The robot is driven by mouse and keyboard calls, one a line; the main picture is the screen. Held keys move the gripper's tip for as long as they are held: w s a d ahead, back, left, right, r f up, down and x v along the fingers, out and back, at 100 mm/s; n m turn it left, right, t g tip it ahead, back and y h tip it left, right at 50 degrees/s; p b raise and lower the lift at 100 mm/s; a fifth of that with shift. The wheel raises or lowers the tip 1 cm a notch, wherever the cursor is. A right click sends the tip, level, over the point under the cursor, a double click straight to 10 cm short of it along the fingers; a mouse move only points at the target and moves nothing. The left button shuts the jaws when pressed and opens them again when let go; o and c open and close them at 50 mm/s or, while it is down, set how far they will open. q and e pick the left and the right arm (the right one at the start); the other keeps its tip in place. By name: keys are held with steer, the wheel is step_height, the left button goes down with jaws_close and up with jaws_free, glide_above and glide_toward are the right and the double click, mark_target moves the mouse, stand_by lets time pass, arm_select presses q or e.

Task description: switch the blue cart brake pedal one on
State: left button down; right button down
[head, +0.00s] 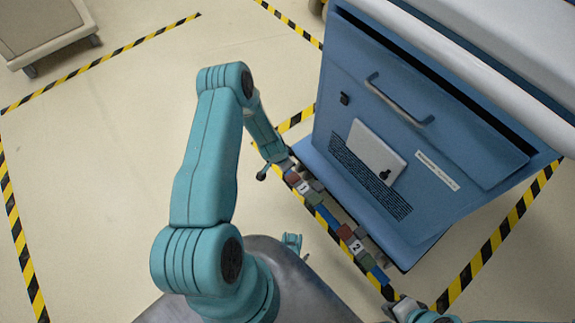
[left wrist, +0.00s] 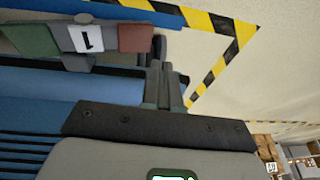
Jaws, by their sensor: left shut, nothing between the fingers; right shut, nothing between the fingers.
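The blue cart (head: 335,140) stands at the right with a bar of pedals along its lower edge. Pedal one, with a white "1" label (head: 304,187) between a red and a green pad, is at the bar's far end. It also shows in the left wrist view (left wrist: 88,39). My left gripper (head: 287,162) is close to pedal one's red end; in the left wrist view its fingers (left wrist: 166,84) are shut and empty beside the red pad (left wrist: 134,38). Contact cannot be told. My right gripper (head: 392,303) is shut, at the bottom edge near the bar's near end, partly cut off.
Pedal two, labelled "2" (head: 356,246), sits nearer on the same bar. The cart has a drawer handle (head: 398,100) and a white panel (head: 376,152). Another cart (head: 40,35) stands at top left. Yellow-black floor tape marks bays; floor at left is clear.

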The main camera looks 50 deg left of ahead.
arm_select(q)
steer(key=s+a+r+p, duration=0.2)
steer(key=a+r, duration=0.1)
steer(key=r, duration=0.5)
steer(key=shift+s+a+p, duration=0.2)
steer(key=shift+s+p, duration=0.05)
steer(key=shift+p, duration=0.05)
steer(key=s+d+r+n+g+h, duration=0.1)
steer(key=d, duration=0.9)
steer(key=s+d+r+h, duration=0.1)
steer(key=d+r+h, duration=0.1)
steer(key=d, duration=0.8)
steer(key=s+d+r+n+g+h, duration=0.2)
steer(key=s+d+r, duration=0.3)
steer(key=s+d, duration=0.65)
step_height(320, 180, up, 24)
steer(key=w+p, duration=0.2)
steer(key=p, duration=2.3)
steer(key=shift+w+d+r+p, duration=0.15)
steer(key=shift+d+r+p, duration=0.1)
steer(key=shift+p, duration=0.05)
